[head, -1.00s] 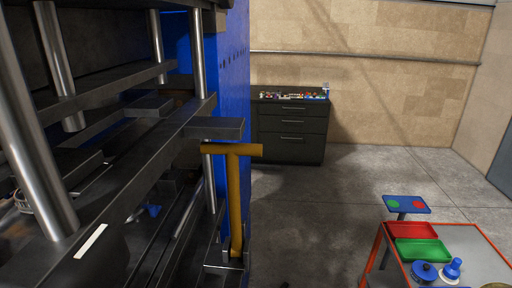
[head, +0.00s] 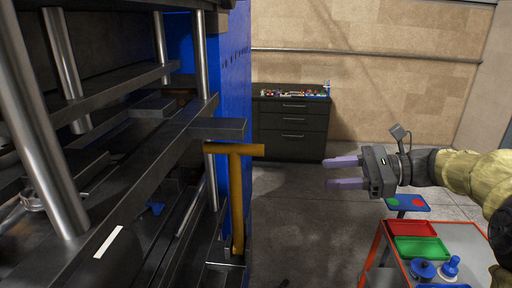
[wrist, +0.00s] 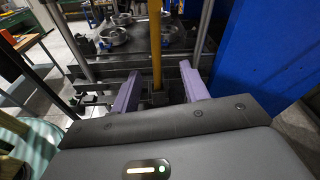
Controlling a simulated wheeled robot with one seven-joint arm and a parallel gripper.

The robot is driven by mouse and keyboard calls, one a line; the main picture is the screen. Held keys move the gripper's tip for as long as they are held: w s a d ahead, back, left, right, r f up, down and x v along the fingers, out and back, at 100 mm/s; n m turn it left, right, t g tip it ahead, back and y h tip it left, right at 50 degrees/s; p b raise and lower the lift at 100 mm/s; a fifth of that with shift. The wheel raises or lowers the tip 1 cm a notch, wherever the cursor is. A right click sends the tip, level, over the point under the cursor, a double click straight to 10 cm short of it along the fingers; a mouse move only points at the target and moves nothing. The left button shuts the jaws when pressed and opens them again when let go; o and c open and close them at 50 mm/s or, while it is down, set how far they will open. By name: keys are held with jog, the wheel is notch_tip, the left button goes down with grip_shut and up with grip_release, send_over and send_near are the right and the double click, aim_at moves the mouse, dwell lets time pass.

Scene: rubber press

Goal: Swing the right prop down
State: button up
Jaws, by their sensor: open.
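The right prop (head: 238,200) is a yellow T-shaped bar. It stands upright at the press's right side in the head view, its crossbar under a dark block that juts from the press plate. In the wrist view the prop (wrist: 156,50) shows as a yellow upright beyond and between my fingers. My gripper (head: 333,172) is open and empty, with two purple fingers pointing left toward the prop. A clear gap separates the fingertips from the prop in the head view. The wrist view shows the fingers (wrist: 160,84) spread apart.
The press (head: 150,135) with steel columns and dark plates fills the left, beside a blue panel (head: 236,70). A cart (head: 470,250) with red and green trays and blue items stands at the lower right. A dark drawer cabinet (head: 292,128) stands behind. Floor between is clear.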

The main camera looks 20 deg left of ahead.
aim_at(258, 145)
jog(key=shift+n+g+y, duration=0.3)
jog(key=shift+g+y, duration=0.4)
jog(key=shift+g, duration=0.1)
notch_tip(258, 145, up, 4)
jog(key=shift+w+r, duration=0.15)
jog(key=shift+r, duration=0.1)
jog(key=shift+a, duration=0.15)
jog(key=p+x, duration=0.6)
jog(key=x, duration=1)
jog(key=shift+a, duration=0.6)
jog(key=shift+f, duration=0.1)
grip_shut()
